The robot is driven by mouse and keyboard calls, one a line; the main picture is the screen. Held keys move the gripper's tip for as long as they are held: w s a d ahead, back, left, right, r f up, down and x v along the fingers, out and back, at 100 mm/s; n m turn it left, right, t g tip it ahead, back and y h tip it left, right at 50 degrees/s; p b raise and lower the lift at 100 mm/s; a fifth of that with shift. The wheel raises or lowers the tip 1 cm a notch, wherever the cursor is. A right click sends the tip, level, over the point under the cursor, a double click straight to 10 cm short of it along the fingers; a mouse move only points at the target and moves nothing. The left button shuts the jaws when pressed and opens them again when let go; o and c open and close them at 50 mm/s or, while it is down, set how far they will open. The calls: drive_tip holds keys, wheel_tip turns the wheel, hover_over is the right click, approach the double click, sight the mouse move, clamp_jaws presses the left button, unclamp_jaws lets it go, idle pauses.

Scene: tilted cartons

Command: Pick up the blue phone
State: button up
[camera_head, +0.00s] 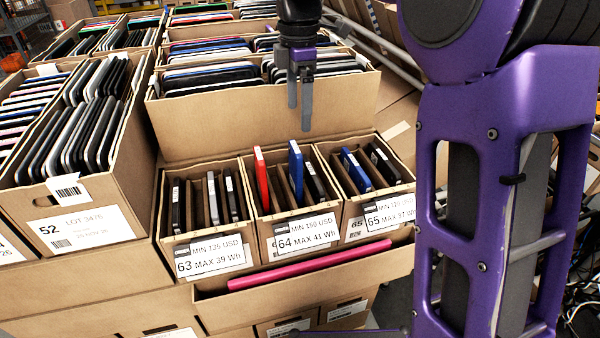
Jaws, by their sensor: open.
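A blue phone (296,172) stands upright in the middle small carton (296,230), labelled 64, and sticks up above the carton's rim. Another blue phone (356,170) sits lower and tilted in the right carton (384,205), labelled 65. A red phone (262,180) stands just left of the first blue phone. My gripper (299,104) points down above and behind carton 64, with its two grey fingers apart and nothing between them. It is clear of the phones.
Carton 63 (205,252) holds dark phones at the left. A large carton (225,120) full of phones stands behind, close to my gripper. Carton 52 (120,190) is at far left. A pink bar (310,265) lies in front. My purple arm fills the right side.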

sight(295, 164)
wheel_tip(295, 164, down, 10)
drive_tip(key=shift+r+b, duration=0.2)
drive_tip(key=shift+b, duration=0.6)
drive_tip(key=f, duration=0.3)
drive_tip(key=f+b, duration=0.1)
drive_tip(key=f, duration=0.1)
drive_tip(key=shift+a, duration=0.4)
drive_tip(key=shift+c, duration=0.2)
drive_tip(key=c, duration=1)
wheel_tip(295, 164, up, 10)
drive_tip(key=shift+r+p, duration=0.1)
drive_tip(key=shift+p, duration=0.85)
drive_tip(key=shift+c, duration=0.2)
drive_tip(key=shift+r+p, duration=0.75)
drive_tip(key=shift+p, duration=0.2)
